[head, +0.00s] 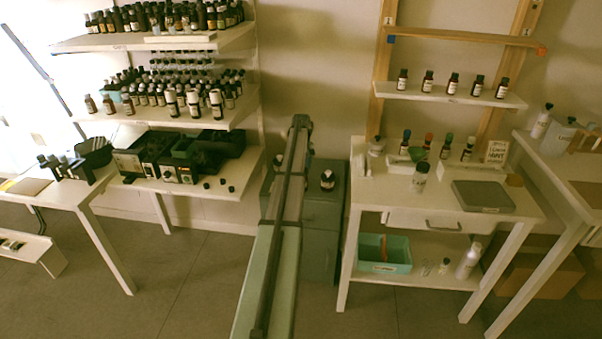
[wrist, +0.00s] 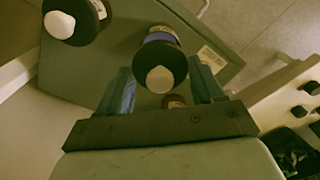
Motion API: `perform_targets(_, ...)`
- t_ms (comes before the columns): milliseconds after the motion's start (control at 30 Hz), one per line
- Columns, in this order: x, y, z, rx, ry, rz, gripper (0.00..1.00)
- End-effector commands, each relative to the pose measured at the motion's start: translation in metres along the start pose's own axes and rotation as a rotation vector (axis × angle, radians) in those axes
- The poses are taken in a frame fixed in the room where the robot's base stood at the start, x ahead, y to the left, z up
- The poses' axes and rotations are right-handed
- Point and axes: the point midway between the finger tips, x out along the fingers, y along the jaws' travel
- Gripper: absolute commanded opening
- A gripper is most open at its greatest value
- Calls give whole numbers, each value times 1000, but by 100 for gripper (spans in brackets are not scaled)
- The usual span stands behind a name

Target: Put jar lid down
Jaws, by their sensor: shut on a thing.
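In the wrist view, a dark round piece with a white knob-like top (wrist: 160,68) and a bluish band sits between the two fingers of my gripper (wrist: 162,75). Its sides line up with the fingertips, and my gripper is shut on it. Whether this is the jar lid or a whole bottle I cannot tell. A small reddish-brown round thing (wrist: 172,101) shows between the fingers, close to the gripper body. In the head view my arm hides the gripper. A clear jar (head: 376,146) stands at the back left of the right-hand table.
A similar dark white-topped bottle (wrist: 68,20) is at the upper left of the wrist view. A grey-green cabinet (head: 320,225) stands behind my arm, with a dark bottle (head: 327,180) on top. The right table (head: 425,190) holds bottles and a grey slab (head: 483,196).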

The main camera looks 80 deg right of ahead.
Motion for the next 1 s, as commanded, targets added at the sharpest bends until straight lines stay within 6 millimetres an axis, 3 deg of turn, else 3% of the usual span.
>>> perform_targets(200, -39, 0, 0, -1, 1, 1, 38)
perform_targets(400, -58, 3, 3, 4, 0, 0, 38)
perform_targets(567, -50, 22, -6, 12, -1, -1, 38)
perform_targets(1000, -9, 102, -72, 21, 0, 0, 38)
